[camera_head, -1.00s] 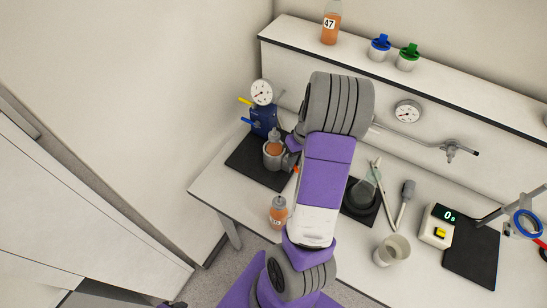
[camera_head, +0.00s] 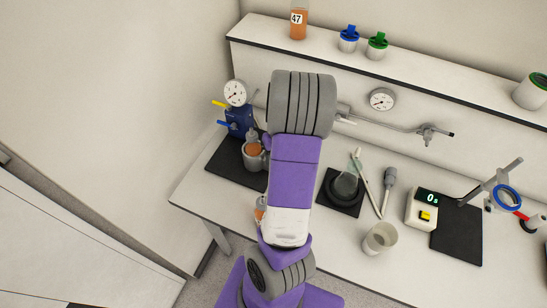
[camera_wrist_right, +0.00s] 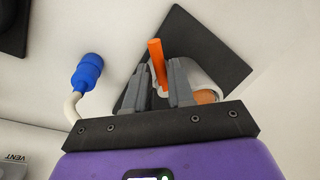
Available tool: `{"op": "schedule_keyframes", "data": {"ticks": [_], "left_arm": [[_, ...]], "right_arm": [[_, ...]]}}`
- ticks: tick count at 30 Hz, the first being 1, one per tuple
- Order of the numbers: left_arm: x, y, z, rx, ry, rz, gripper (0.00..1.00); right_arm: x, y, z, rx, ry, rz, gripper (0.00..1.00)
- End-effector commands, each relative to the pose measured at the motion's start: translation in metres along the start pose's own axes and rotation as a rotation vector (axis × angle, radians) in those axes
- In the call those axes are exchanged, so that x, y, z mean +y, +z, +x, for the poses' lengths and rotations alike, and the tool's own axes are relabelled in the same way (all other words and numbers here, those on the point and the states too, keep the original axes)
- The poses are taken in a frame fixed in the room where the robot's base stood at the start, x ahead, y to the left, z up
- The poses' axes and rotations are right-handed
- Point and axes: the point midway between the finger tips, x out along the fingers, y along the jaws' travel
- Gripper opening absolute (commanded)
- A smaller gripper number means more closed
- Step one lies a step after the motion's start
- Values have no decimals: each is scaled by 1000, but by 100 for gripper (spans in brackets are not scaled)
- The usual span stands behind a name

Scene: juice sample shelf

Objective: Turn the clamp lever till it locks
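The clamp lever (camera_wrist_right: 156,62) is an orange bar standing up between the fingers of my right gripper (camera_wrist_right: 160,88) in the right wrist view. The fingers are apart, with a gap beside the lever; contact is unclear. A metal holder (camera_wrist_right: 218,78) with orange contents sits just right of the fingers. In the head view the holder (camera_head: 254,161) stands on a black mat (camera_head: 222,165) before a blue gauge unit (camera_head: 238,122). My right arm hides the lever and most of that gripper there. My left gripper is out of view.
A blue-tipped handle (camera_wrist_right: 88,72) stands left of the fingers. An orange bottle (camera_head: 260,208) is partly behind my arm. A wall shelf (camera_head: 420,83) runs behind.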

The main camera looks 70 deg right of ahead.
Motion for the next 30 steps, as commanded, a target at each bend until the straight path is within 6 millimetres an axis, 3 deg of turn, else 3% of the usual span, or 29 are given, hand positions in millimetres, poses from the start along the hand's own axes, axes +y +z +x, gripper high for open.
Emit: {"op": "schedule_keyframes", "data": {"ticks": [3, 13, 24, 30], "left_arm": [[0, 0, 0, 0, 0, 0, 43], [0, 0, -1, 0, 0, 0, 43], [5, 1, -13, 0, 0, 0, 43], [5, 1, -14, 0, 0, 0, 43]], "right_arm": [[0, 0, 0, -1, 0, -2, 40], [0, 0, -4, -1, 0, -4, 40], [0, -1, -61, 3, 0, -4, 40], [0, 0, -75, -1, 0, -3, 40]]}}
